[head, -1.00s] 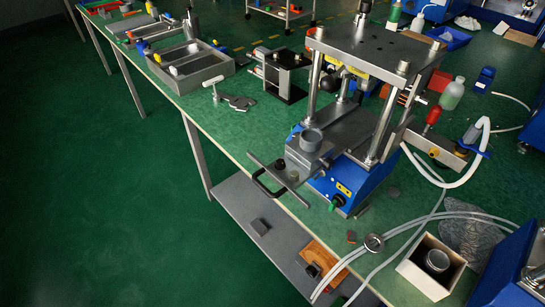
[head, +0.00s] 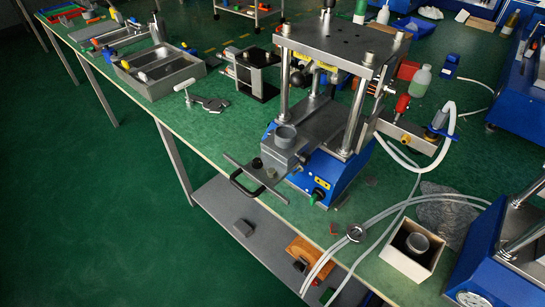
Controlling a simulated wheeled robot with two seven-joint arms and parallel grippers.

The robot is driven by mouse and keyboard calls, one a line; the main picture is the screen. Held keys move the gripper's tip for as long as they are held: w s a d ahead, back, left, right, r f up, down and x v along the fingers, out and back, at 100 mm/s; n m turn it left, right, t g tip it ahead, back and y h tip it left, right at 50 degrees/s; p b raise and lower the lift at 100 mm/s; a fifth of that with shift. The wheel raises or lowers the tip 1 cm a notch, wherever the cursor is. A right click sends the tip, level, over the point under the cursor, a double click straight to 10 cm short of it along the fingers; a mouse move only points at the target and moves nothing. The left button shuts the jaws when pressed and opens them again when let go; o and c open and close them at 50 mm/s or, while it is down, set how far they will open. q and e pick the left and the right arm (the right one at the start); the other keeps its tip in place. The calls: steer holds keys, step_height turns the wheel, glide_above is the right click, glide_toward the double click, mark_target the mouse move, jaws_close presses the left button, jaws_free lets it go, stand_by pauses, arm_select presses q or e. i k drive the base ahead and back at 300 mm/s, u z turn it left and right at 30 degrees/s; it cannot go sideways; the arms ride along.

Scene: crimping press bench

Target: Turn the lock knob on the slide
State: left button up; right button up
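The press (head: 335,45) stands on the green bench, with a steel top plate on columns and a blue base (head: 335,175). Its flat grey slide (head: 237,163) sticks out at the front left and carries a grey block with a round cup (head: 285,137). A black bow handle (head: 243,186) is at the slide's outer end. A small dark knob (head: 257,162) and a small grey round knob (head: 271,173) sit on the slide; I cannot tell which is the lock knob. Neither gripper is in view.
A grey divided tray (head: 160,75) and a metal clamp (head: 207,101) lie left of the press. White hoses (head: 375,220), an open box (head: 412,250) with a cup and another blue machine (head: 500,255) are at right. The floor (head: 80,190) in front is clear.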

mark_target(304, 158)
steer(key=k, duration=0.5)
steer(key=u, duration=1.1)
steer(key=i, duration=0.7)
steer(key=z, duration=1.2)
